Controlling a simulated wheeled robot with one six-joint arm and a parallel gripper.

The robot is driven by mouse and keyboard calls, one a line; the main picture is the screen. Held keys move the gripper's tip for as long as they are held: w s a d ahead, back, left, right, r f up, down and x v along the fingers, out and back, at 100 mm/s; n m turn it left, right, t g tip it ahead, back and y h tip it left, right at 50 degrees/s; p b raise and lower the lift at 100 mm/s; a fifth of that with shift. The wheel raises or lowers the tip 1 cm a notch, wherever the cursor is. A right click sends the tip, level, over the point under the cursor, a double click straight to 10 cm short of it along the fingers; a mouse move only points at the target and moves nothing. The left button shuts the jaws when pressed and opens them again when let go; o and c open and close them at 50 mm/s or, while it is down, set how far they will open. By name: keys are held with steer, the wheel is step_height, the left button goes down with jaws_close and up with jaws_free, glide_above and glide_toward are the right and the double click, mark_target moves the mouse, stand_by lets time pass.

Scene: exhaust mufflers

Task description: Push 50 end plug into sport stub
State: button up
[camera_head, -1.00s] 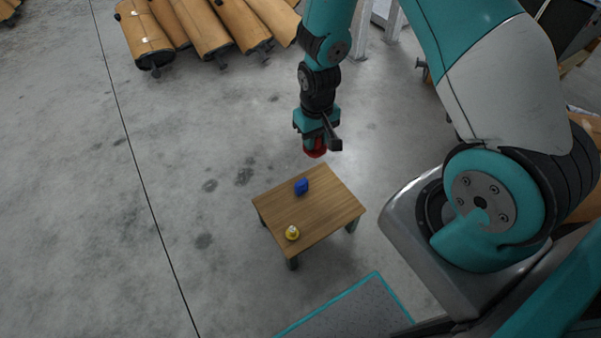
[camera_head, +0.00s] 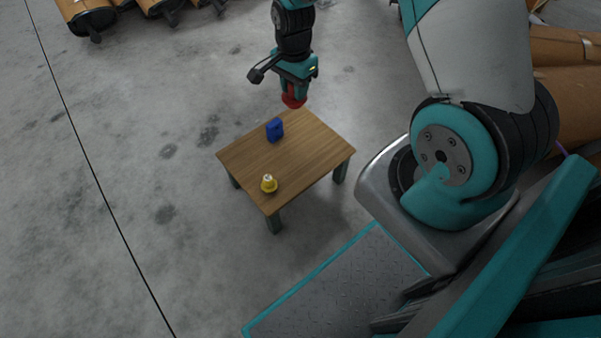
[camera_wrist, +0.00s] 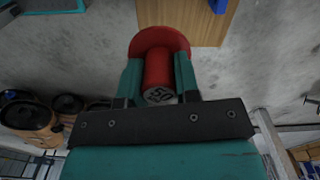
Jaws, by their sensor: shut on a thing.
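The red 50 end plug (camera_wrist: 158,72) has a wide flange and a round stem with a "50" marking on its end face. My gripper (camera_wrist: 158,80) is shut on its stem, one teal finger on each side. In the head view my gripper (camera_head: 294,88) points down near the far corner of the small wooden table, with the red plug (camera_head: 293,101) at its tip. I cannot tell which thing is the sport stub; no part in view is clearly marked as it.
The wooden table (camera_head: 300,155) bears a blue part (camera_head: 275,129) and a yellow part (camera_head: 269,184), standing apart. Brown mufflers (camera_head: 150,5) lie at the top left; more brown mufflers (camera_wrist: 30,115) show in the wrist view. Concrete floor left of the table is clear.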

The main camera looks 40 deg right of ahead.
steer(key=w+d+f+m+b, duration=0.1)
steer(key=d+f+m+b, duration=0.2)
steer(key=f+m+b, duration=0.5)
step_height(320, 180, down, 3)
steer(key=b, duration=0.3)
steer(key=shift+b, duration=0.3)
step_height(320, 180, down, 20)
steer(key=b, duration=0.9)
steer(key=shift+r, duration=0.2)
steer(key=shift+f, duration=0.2)
steer(key=o, duration=0.9)
